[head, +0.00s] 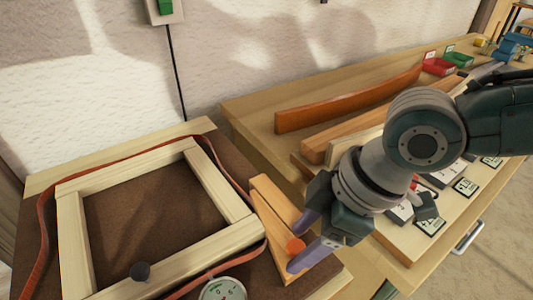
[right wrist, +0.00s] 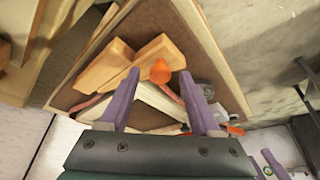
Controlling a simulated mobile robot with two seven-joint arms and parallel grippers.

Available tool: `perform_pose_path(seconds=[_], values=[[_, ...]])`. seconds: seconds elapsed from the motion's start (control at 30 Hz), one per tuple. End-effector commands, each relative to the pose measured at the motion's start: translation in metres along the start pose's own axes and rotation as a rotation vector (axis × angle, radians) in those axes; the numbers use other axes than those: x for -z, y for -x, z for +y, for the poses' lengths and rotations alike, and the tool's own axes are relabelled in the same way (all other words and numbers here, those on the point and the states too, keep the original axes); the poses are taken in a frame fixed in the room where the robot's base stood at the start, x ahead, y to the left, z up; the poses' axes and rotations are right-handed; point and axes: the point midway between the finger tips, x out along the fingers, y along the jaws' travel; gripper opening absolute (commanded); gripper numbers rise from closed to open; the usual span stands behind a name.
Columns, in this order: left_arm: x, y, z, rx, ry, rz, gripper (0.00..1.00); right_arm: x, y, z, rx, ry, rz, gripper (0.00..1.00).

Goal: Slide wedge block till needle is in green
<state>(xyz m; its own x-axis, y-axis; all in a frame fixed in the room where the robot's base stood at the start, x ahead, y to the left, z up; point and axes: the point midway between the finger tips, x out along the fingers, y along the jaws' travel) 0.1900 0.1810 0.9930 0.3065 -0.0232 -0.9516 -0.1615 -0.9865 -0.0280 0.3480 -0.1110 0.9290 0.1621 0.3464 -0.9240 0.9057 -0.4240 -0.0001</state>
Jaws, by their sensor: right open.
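The wedge block (head: 271,212) is a light wooden piece with an orange knob (head: 296,245), lying beside the right bar of a wooden frame (head: 218,187). In the right wrist view the knob (right wrist: 160,71) stands between the purple fingertips of my right gripper (right wrist: 160,79). That gripper (head: 307,240) is open, with one finger on each side of the knob; I cannot tell whether either touches it. A round dial (head: 223,291) is cut off by the bottom edge, and its needle's position cannot be read. Purple fingers, apparently my left gripper's (right wrist: 270,164), show at lower right.
A reddish strap (head: 43,232) runs around the frame on a brown board (head: 150,205). On the bench behind lie a bent orange lath (head: 345,102), a red bin (head: 437,66) and a green bin (head: 458,59).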

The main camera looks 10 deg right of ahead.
Motion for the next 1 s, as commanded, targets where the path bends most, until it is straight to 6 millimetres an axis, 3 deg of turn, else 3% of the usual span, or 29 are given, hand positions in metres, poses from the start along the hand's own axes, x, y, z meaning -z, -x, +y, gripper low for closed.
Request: perform_pose_path(seconds=[0.2, 0.73, 1.0], values=[[-0.0003, 0.0001, -0.0014, 0.004, -0.005, -0.001, 1.0, 0.0001, 0.0, -0.0002, 0.001, 0.0, 0.0, 0.61], [-0.0007, -0.0001, -0.0028, 0.008, -0.01, -0.002, 1.0, 0.0002, 0.0003, -0.0002, 0.0, 0.0, 0.0, 0.02], [-0.0006, -0.0001, -0.0024, 0.007, -0.008, -0.002, 1.0, 0.0003, 0.0003, -0.0001, 0.0, 0.0, 0.0, 0.0]])
